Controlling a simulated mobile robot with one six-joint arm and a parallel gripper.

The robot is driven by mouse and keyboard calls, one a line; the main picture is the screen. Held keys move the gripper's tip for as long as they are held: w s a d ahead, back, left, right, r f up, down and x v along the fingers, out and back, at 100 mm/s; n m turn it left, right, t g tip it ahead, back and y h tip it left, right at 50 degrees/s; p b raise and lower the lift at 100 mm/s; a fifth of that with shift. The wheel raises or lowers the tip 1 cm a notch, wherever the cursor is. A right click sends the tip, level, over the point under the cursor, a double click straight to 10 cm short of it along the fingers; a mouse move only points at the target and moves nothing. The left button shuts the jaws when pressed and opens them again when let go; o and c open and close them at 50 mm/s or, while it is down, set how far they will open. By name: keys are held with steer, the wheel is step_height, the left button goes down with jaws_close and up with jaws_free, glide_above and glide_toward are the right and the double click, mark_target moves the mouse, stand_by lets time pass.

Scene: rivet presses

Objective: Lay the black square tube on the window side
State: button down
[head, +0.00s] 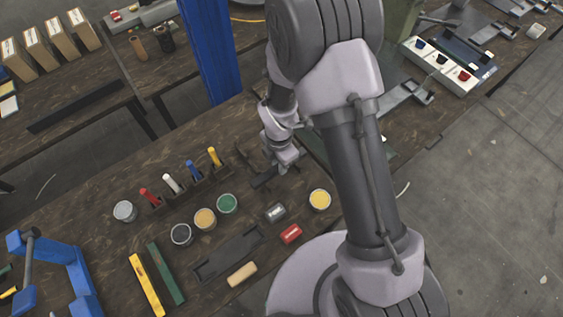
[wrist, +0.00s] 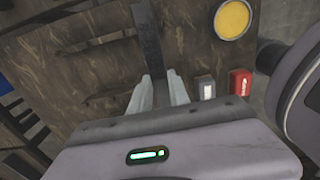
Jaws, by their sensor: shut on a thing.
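My gripper (head: 278,172) is low over the middle of the dark wooden bench in the head view. In the wrist view its two pale fingers (wrist: 159,86) are shut on a dark bar, the black square tube (wrist: 148,38), which runs away from me to the top edge. In the head view a short dark end of the tube (head: 264,179) sticks out to the left of the fingers. My arm hides the rest of it. I cannot tell whether the tube touches the bench. Nothing in these views clearly marks the window side.
A rack of coloured-handled tools (head: 190,188) and several round tins (head: 205,219) stand to the left. A blue post (head: 210,50) rises behind.

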steer(key=shift+w+d+f+b, duration=0.15)
steer(key=shift+w+f, duration=0.2)
steer(key=shift+f, duration=0.25)
steer(key=shift+w+a+f+b, duration=0.1)
steer(key=shift+w+f+b, duration=0.1)
steer(key=shift+w+f, duration=0.35)
steer(key=shift+w+d+f+b, duration=0.1)
steer(key=shift+w+f+b, duration=0.1)
steer(key=shift+f, duration=0.5)
steer(key=shift+f+b, duration=0.4)
steer(key=shift+f, duration=0.05)
steer(key=c, duration=1.2)
jaws_free()
steer(key=shift+c, duration=0.2)
